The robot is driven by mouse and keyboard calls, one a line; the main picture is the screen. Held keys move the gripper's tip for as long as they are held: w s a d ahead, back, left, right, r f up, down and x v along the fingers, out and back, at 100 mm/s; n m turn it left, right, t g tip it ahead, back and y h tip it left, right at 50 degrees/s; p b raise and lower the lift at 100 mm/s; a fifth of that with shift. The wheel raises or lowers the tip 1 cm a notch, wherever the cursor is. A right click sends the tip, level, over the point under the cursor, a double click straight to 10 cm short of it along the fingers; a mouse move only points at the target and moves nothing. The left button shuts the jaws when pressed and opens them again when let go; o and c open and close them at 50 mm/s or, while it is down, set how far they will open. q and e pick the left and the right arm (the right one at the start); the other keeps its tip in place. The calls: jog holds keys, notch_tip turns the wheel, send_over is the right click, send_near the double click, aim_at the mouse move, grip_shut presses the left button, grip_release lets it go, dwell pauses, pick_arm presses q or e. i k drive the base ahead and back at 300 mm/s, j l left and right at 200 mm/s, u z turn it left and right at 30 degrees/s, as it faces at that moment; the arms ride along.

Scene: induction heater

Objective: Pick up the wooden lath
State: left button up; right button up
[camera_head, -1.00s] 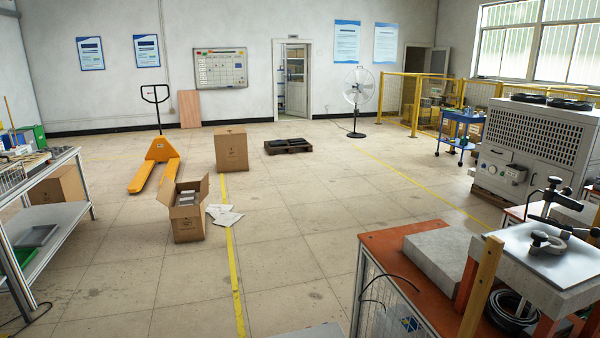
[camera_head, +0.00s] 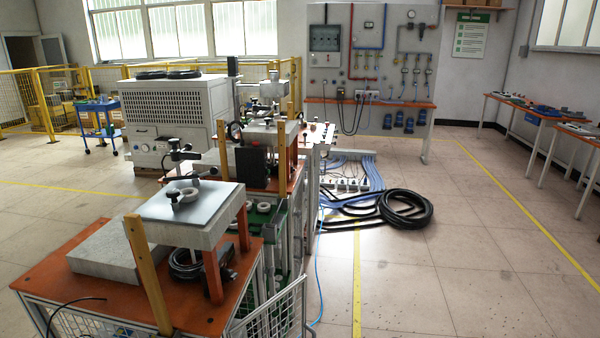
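A wooden lath (camera_head: 148,275), a narrow yellow-brown strip, stands slightly tilted at the front of the near orange-topped workbench (camera_head: 75,285). Its upper end is beside the front corner of a raised slab with a metal plate (camera_head: 190,203). Its lower end runs down past the bench's front edge and its foot is cut off by the picture. A similar upright wooden piece (camera_head: 281,150) shows farther back by the second bench. Neither of my grippers is in view.
A wire basket (camera_head: 270,318) stands at the bench's right side. A black hose coil (camera_head: 405,208) and blue cables (camera_head: 345,168) lie on the floor behind. A grey machine (camera_head: 170,120) is behind the benches. The floor on the right (camera_head: 470,275) is clear.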

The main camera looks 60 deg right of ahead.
aim_at(280, 124)
jog(key=z, duration=1.75)
